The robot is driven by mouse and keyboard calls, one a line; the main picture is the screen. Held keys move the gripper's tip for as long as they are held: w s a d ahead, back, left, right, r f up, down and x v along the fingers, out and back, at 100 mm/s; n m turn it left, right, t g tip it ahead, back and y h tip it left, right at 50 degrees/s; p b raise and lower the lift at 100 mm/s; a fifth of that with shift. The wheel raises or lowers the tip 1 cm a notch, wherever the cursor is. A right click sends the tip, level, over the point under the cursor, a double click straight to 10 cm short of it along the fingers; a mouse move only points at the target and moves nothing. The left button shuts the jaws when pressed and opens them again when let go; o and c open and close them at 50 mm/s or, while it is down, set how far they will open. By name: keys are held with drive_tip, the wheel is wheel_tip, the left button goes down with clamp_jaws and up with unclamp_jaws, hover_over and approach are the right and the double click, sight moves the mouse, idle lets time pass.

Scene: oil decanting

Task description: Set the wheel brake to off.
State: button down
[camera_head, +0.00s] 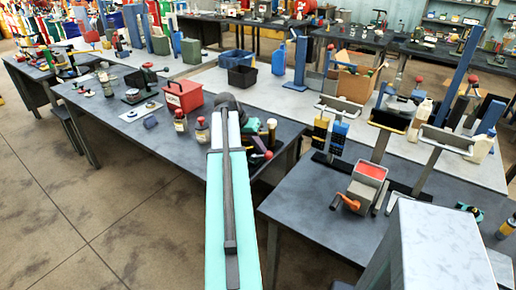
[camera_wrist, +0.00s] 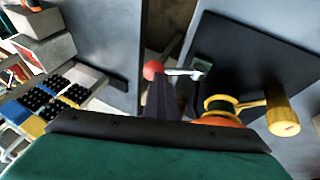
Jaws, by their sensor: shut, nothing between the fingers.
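No part is clearly marked as the wheel brake. In the wrist view a red ball knob (camera_wrist: 153,70) sits at the end of a thin pale lever (camera_wrist: 185,73), which runs right to a small grey-green block. To its right, a round yellow-rimmed part (camera_wrist: 220,104) carries a thick yellow handle (camera_wrist: 282,112). Both lie over a black plate (camera_wrist: 250,65). My gripper (camera_wrist: 162,85) is shut and empty, its narrow dark fingers just below the knob; I cannot tell if they touch it. In the head view my arm hides my gripper's fingers.
The grey table (camera_head: 160,150) bears a red box (camera_head: 184,96) and bottles left of my arm. A red-topped crank device (camera_head: 362,188) stands on the right table (camera_head: 300,210). Yellow and blue blocks with black pins (camera_wrist: 55,105) lie left in the wrist view. Floor is open at left.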

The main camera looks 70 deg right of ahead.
drive_tip(key=shift+s+f, duration=0.1)
drive_tip(key=shift+s, duration=0.15)
drive_tip(key=w+d+b+v, duration=0.1)
drive_tip(key=v, duration=1.2)
drive_tip(key=shift+w, duration=0.45)
